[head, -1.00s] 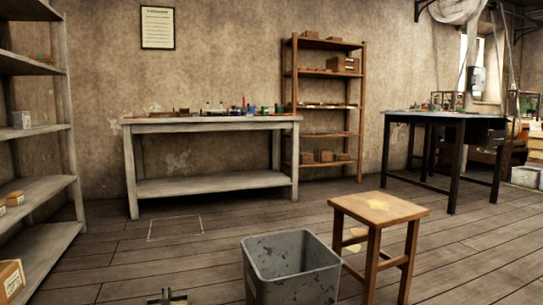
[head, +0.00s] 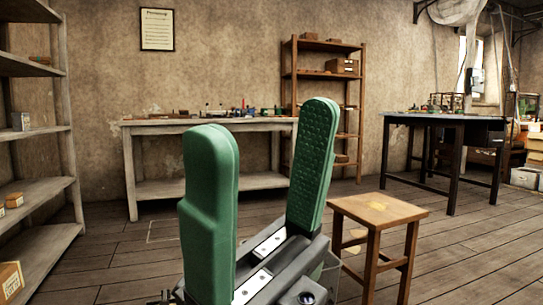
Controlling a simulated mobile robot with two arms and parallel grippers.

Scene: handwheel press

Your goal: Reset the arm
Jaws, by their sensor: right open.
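My right gripper (head: 265,130) stands large in the middle of the head view, close to the camera, with its fingers pointing up. Its two green padded fingers are spread wide apart, and nothing is between them. The grey gripper body shows below them at the bottom. My left gripper does not show. No handwheel press can be made out.
A grey workbench (head: 160,189) with small items stands at the back wall. A wooden stool (head: 377,208) is right of my gripper. A dark table (head: 455,165) stands at the right, shelves (head: 45,193) at the left, and a wooden rack (head: 325,75) behind. Floor is open between them.

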